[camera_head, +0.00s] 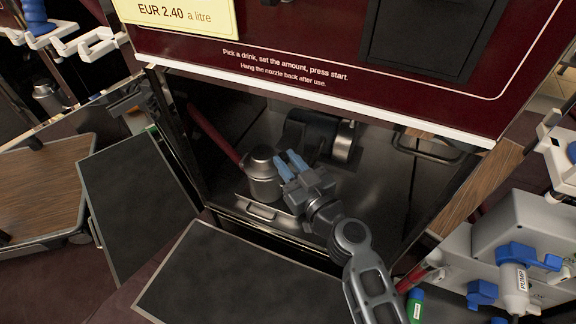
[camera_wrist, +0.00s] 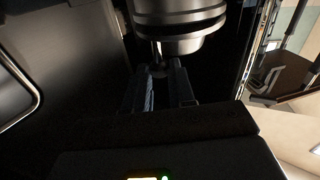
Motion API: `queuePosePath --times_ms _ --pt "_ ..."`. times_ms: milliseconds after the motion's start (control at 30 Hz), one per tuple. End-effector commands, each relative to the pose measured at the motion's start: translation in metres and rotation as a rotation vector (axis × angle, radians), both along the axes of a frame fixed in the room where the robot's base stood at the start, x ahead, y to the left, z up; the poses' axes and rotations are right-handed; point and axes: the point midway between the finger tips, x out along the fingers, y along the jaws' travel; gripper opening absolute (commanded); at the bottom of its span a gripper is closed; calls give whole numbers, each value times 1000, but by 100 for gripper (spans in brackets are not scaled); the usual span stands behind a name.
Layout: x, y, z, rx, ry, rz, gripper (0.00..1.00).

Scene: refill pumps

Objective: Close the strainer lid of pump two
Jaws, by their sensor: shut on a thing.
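The strainer (camera_head: 263,186) is a squat grey metal pot in the open lower bay of the dispenser. Its domed lid (camera_head: 262,158) sits on top and looks level; I cannot tell whether it is fully seated. My gripper (camera_head: 289,162) reaches in from the right, its blue fingertips beside the lid. In the wrist view, the strainer's ringed metal body (camera_wrist: 180,22) fills the top. My gripper's fingers (camera_wrist: 160,88) are shut on a small dark part at the lid, seemingly its handle, mostly hidden between them.
A dark motor-like cylinder (camera_head: 318,134) stands behind the gripper in the bay. A red pipe (camera_head: 212,132) slopes down to the strainer from the left. A tray with a handle (camera_head: 262,212) lies below it. The maroon front panel (camera_head: 330,75) overhangs the bay.

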Motion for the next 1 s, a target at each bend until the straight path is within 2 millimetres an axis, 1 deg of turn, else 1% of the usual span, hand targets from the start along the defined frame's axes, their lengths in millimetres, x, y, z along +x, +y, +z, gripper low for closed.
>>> queuePosePath --times_ms 33,267,867,900,1000 --pt "1 -1 -8 12 -8 -2 0" --pt "0 -3 -14 59 -25 -2 0" --pt "-1 -5 -12 95 -34 -3 0" --pt "-1 -5 -13 95 -34 -3 27" --pt "-1 -5 -13 94 -34 -2 36"
